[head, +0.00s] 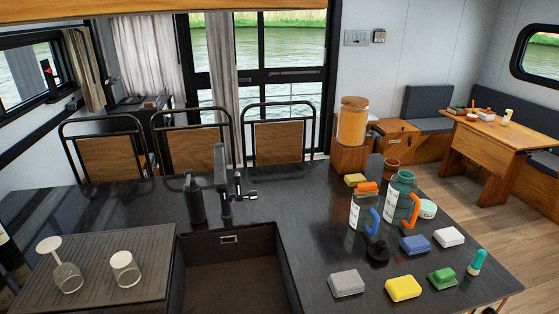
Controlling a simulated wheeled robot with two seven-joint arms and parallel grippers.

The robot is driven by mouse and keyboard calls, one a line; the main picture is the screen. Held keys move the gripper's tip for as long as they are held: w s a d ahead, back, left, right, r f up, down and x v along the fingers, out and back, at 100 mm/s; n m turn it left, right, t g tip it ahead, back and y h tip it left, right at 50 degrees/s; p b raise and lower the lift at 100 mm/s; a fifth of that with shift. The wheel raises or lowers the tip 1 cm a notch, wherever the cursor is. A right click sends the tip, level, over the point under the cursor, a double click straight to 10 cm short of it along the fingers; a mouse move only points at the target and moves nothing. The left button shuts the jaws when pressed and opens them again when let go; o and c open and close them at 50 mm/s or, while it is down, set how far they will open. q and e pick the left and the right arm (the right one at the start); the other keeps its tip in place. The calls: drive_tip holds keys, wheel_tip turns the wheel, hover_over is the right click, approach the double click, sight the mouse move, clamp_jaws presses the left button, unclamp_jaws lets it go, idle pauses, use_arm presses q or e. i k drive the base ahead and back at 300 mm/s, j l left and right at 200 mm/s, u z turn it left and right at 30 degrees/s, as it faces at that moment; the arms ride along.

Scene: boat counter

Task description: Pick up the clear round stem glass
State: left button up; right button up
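The clear round stem glass (68,278) is upside down on the ribbed dark drainboard (105,293) at the lower left. Its bowl is at the bottom, and its stem leans up and left in the picture to a pale round foot (48,245). Neither of my grippers shows in the head view.
A dark bottle (9,250) stands left of the drainboard. The sink (235,270) lies to its right, with a black tap (224,185) behind. Bottles, sponges and soap-like blocks crowd the counter's right side. The counter behind the drainboard is clear.

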sight(68, 276)
drive_tip(key=u, duration=1.25)
